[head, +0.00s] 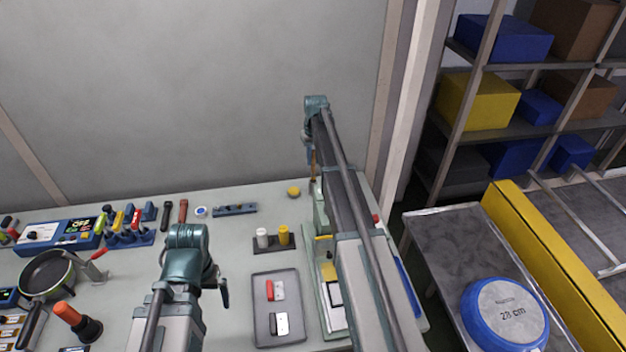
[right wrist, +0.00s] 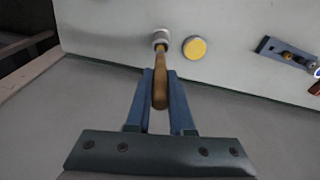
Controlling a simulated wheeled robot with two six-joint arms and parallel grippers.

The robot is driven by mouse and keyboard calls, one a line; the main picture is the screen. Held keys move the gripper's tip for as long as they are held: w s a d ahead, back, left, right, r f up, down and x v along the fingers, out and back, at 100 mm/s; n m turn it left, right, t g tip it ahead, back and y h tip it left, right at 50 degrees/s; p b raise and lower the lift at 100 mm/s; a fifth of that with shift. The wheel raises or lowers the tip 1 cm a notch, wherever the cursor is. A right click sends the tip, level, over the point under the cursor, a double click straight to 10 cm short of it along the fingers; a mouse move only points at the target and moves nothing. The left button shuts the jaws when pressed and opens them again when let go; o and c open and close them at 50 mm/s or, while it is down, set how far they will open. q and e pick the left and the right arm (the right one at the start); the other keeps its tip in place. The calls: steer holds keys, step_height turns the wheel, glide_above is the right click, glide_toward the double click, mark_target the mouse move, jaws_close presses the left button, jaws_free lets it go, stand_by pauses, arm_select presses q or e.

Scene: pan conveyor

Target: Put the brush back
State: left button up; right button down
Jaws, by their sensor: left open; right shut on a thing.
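My right gripper (right wrist: 160,78) is shut on the wooden handle of the brush (right wrist: 160,90). In the head view the brush (head: 313,168) hangs roughly upright below my right gripper (head: 312,149), over the back of the table. A pale grey cylinder (right wrist: 160,37) is at the handle's far end in the right wrist view. I cannot tell whether it is the brush's own head or a holder around it. The bristles are not visible. My left gripper (head: 222,291) is open and empty, left of the grey tray.
A yellow round disc (head: 293,191) lies just left of the brush. A blue rack (head: 235,209) stands further left. White and yellow bottles (head: 283,236) and a grey tray (head: 262,333) are in front. My right arm hides part of the green-edged station.

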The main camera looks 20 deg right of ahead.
mark_target(314, 152)
steer(key=shift+f+b, duration=2.5)
steer(key=shift+f, duration=0.6)
steer(key=shift+r, duration=0.15)
steer(key=c, duration=0.8)
jaws_free()
steer(key=r+p, duration=0.8)
steer(key=s+r+p, duration=0.1)
steer(key=r+p, duration=0.3)
steer(key=shift+s+a, duration=0.1)
